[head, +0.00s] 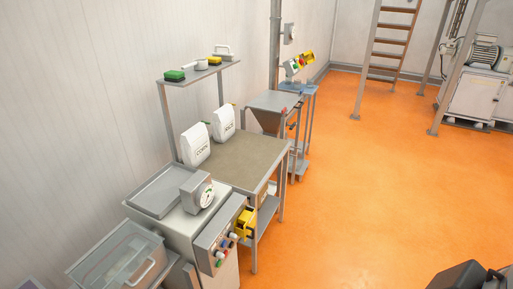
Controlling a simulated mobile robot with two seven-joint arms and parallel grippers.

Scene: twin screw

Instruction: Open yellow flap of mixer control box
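Two grey control boxes with yellow parts show in the head view, and I cannot tell which one is the mixer's. The near control box (218,242) has several coloured buttons and knobs on its sloped face. A yellow part (245,222) is at its far end; whether it is a flap, open or closed, is unclear. The far control box (291,68) has small red and green buttons, with a yellow and dark part (307,57) beside it, too small to read. Neither of my grippers can be made out, and neither box has a gripper near it.
A steel table (244,160) with two white bags (196,146) stands by the wall, under a shelf (205,72). A grey hopper (274,110) is beyond it. A clear bin (118,262) is at lower left. The orange floor (380,190) is largely free.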

